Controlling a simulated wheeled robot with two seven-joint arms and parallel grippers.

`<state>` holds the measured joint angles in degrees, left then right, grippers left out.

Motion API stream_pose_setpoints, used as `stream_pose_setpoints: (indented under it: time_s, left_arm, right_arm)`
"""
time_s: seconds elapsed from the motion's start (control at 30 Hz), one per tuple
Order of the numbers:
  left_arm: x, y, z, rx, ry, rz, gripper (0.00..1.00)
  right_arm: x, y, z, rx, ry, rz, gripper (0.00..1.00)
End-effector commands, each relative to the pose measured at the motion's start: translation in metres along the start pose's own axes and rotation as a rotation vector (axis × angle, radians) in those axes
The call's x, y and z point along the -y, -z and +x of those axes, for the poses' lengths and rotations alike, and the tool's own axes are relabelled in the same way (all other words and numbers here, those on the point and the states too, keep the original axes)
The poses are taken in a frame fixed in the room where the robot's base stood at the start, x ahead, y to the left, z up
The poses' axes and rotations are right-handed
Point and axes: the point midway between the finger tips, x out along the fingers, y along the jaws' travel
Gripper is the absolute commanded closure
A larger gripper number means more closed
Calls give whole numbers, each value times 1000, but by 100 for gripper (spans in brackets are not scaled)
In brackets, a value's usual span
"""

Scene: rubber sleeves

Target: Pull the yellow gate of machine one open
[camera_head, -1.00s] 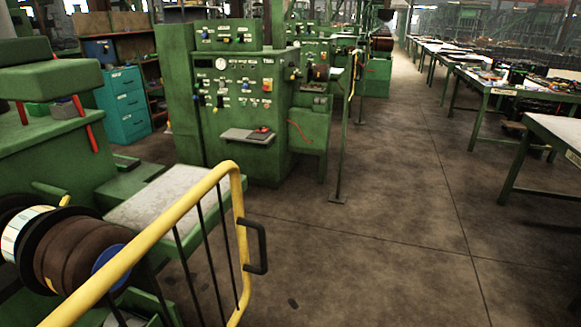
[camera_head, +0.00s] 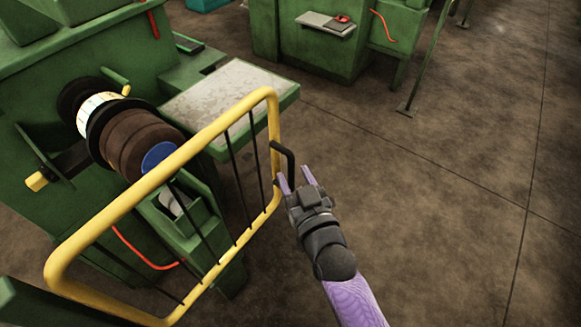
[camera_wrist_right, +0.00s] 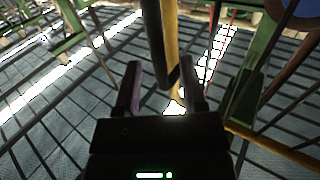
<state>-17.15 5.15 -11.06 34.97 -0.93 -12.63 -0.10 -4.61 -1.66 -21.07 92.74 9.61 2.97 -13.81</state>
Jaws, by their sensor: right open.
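The yellow gate (camera_head: 205,136) is a tubular frame with thin black bars, standing in front of the green machine (camera_head: 35,110). A black handle (camera_head: 290,163) sits on its right upright. My right gripper (camera_head: 297,179) is open at the handle's lower part. In the right wrist view, the open right gripper (camera_wrist_right: 160,88) has a finger on each side of the dark handle bar (camera_wrist_right: 154,45), and the yellow upright (camera_wrist_right: 171,50) is just beyond. I cannot tell whether the fingers touch the handle. My left gripper is not in view.
Brown rolls (camera_head: 140,145) on a spindle and a grey-topped table (camera_head: 228,90) lie behind the gate. Another green machine (camera_head: 310,45) stands at the back. The floor (camera_head: 430,210) to the right of the gate is clear.

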Motion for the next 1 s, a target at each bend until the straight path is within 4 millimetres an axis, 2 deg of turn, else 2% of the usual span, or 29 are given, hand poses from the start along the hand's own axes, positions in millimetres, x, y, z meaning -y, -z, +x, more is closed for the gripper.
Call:
stream_pose_setpoints:
  time_s: [0.1,0.2,0.47,0.57,0.73,1.0]
  left_arm:
    - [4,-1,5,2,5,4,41]
    - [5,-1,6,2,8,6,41]
    - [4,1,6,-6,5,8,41]
    - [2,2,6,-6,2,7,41]
    - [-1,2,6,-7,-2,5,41]
    - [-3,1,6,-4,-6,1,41]
  right_arm:
    - [0,-2,17,-1,-1,1,47]
    - [0,-1,24,1,-1,0,47]
    - [0,0,26,2,-1,0,47]
    - [0,0,26,2,-1,-1,64]
    - [0,0,26,2,-1,-1,100]
    - [0,0,26,2,-1,-1,100]
